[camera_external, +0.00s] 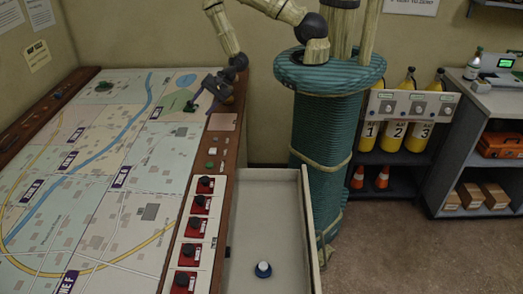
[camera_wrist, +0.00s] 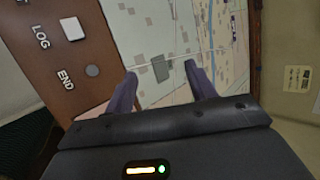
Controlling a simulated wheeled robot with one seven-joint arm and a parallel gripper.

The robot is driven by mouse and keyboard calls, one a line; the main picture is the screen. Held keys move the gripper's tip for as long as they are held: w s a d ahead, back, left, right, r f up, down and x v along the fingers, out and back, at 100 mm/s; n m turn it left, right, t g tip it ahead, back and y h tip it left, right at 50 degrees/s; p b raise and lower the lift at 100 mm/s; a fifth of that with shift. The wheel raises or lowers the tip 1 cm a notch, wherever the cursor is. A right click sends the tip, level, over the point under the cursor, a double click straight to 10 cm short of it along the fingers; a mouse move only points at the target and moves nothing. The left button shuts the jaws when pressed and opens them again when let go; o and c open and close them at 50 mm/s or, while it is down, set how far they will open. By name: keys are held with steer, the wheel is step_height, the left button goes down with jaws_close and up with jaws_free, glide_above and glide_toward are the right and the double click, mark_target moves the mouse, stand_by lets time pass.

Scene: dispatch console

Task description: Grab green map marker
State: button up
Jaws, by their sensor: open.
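The map table (camera_external: 115,150) fills the left of the external view. A small dark green piece (camera_external: 190,106) is on the map near its far right corner, close to my fingers. Another dark green piece (camera_external: 104,86) sits farther left on the map. I cannot tell for certain which is the map marker. My gripper (camera_external: 203,99) is low over the far right corner of the map. In the wrist view my gripper (camera_wrist: 163,78) has its two fingers apart with only printed map between them. No green marker shows in that view.
A wooden rail with red-backed knobs (camera_external: 188,253) runs along the map's right side. LOG (camera_wrist: 72,28) and END (camera_wrist: 92,70) buttons are near my fingers.

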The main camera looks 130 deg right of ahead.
mark_target(190, 106)
steer(key=s+d+f+m+g+h, duration=0.1)
steer(key=s+d+f+m+h, duration=0.1)
steer(key=s+m, duration=0.5)
steer(key=s+d+f+m+g+h, duration=0.1)
steer(key=s+d+m+h, duration=0.3)
steer(key=m, duration=1.1)
steer(key=s+f+h, duration=0.1)
steer(key=s+h, duration=0.1)
steer(key=s, duration=0.1)
steer(key=shift+s+d+h, duration=0.3)
steer(key=shift+s, duration=0.05)
steer(key=shift+f, duration=0.1)
steer(key=b+x, duration=0.3)
steer(key=b, duration=0.1)
steer(key=shift+f, duration=0.25)
steer(key=b+x, duration=0.4)
steer(key=b, duration=0.1)
steer(key=shift+d+b, duration=0.2)
steer(key=shift+b, duration=0.1)
steer(key=b+x, duration=0.2)
steer(key=b, duration=0.2)
steer(key=shift+d+f+b, duration=0.15)
steer(key=shift+b, duration=0.25)
steer(key=shift+b+x, duration=1.1)
steer(key=shift+b, duration=0.1)
steer(key=shift+d, duration=0.1)
